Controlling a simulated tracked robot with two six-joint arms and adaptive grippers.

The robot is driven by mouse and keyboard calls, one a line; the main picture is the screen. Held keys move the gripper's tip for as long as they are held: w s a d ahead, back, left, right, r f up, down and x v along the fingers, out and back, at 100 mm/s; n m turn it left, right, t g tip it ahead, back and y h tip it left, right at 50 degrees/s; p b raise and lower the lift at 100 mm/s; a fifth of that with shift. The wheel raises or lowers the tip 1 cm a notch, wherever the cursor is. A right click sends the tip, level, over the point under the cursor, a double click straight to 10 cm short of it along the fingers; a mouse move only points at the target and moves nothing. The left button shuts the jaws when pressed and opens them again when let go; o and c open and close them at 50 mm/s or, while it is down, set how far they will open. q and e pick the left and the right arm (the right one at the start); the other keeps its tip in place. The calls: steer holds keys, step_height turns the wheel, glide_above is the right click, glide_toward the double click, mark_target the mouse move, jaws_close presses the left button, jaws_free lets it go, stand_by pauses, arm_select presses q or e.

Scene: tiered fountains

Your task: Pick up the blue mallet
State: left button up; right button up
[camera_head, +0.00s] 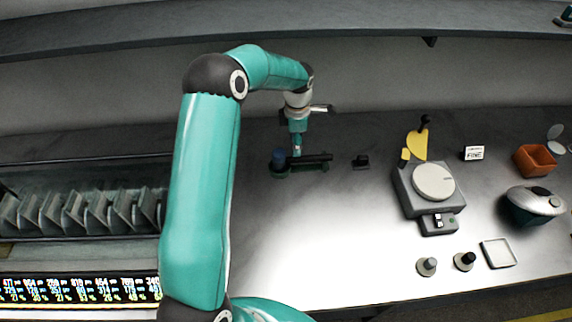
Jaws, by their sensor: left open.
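The blue mallet (279,159) is on the dark worktop near the middle of the view. Its blue head is at the left, and its dark handle runs to the right. It seems to rest on a low dark green holder (310,169). My left gripper (297,151) points down at the mallet, just right of the head and over the handle. It is open. It is too small to tell whether the fingers touch the handle. My right gripper is out of view.
Farther right are a scale (415,205), a white sign (473,153), an orange pot (536,160) and a lidded pot (535,205). A slotted rack (85,211) is at the left. A shelf (200,28) runs above.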

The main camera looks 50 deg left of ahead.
mark_target(295, 159)
arm_select(q)
steer(key=shift+s+f, duration=0.1)
steer(key=shift+f, duration=0.75)
steer(key=shift+s+f+b, duration=0.25)
steer(key=shift+f+b, duration=0.1)
steer(key=shift+w+f, duration=0.15)
steer(key=shift+f, duration=0.4)
steer(key=f, duration=0.1)
steer(key=f+b, duration=0.1)
steer(key=f, duration=0.1)
steer(key=shift+d+f, duration=0.25)
steer(key=shift+f, duration=0.35)
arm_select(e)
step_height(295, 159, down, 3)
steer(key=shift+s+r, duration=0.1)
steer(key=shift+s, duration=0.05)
arm_select(q)
steer(key=shift+c, duration=0.3)
jaws_close()
